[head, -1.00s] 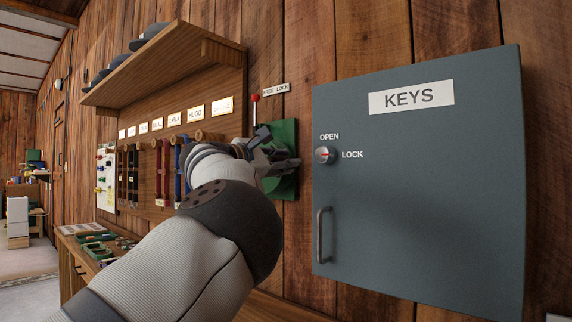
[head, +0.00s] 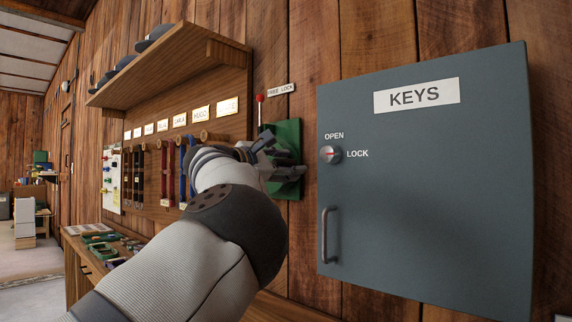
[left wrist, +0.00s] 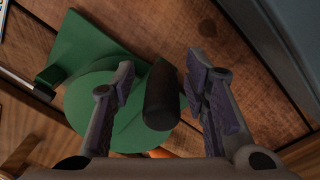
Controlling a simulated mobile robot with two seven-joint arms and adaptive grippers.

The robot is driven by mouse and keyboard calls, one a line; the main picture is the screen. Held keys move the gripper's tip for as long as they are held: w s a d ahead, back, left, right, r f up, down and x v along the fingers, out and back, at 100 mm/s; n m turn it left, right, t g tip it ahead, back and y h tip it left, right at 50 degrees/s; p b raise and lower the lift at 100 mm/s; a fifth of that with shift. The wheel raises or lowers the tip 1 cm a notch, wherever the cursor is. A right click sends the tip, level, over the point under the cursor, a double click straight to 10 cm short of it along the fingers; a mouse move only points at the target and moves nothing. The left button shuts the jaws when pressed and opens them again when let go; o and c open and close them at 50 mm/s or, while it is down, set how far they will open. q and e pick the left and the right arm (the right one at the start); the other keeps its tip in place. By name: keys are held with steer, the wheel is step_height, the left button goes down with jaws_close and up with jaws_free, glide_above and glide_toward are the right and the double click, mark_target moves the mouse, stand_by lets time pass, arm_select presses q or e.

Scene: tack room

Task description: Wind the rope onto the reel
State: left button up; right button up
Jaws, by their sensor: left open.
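The green reel (head: 288,135) is mounted on the plank wall, left of the grey key cabinet, and is partly hidden by my left gripper (head: 284,162). In the left wrist view the reel shows as a green disc (left wrist: 85,100) with a dark, rounded crank handle (left wrist: 162,100) standing out from it. My left gripper (left wrist: 160,75) is open, with one finger on each side of the handle. I cannot tell whether either finger touches it. A small bit of orange (left wrist: 178,153) shows low in the wrist view, perhaps rope. My right gripper is not in view.
A red-knobbed lever (head: 260,98) stands beside a FREE LOCK label (head: 281,90), above the reel. The grey KEYS cabinet (head: 420,200) juts out close on the right. A wooden shelf (head: 185,55) and hanging straps are on the left, above a bench (head: 75,260).

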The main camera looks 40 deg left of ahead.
arm_select(q)
steer(key=s, duration=1.2)
steer(key=shift+a+f, duration=0.2)
steer(key=shift+a, duration=0.15)
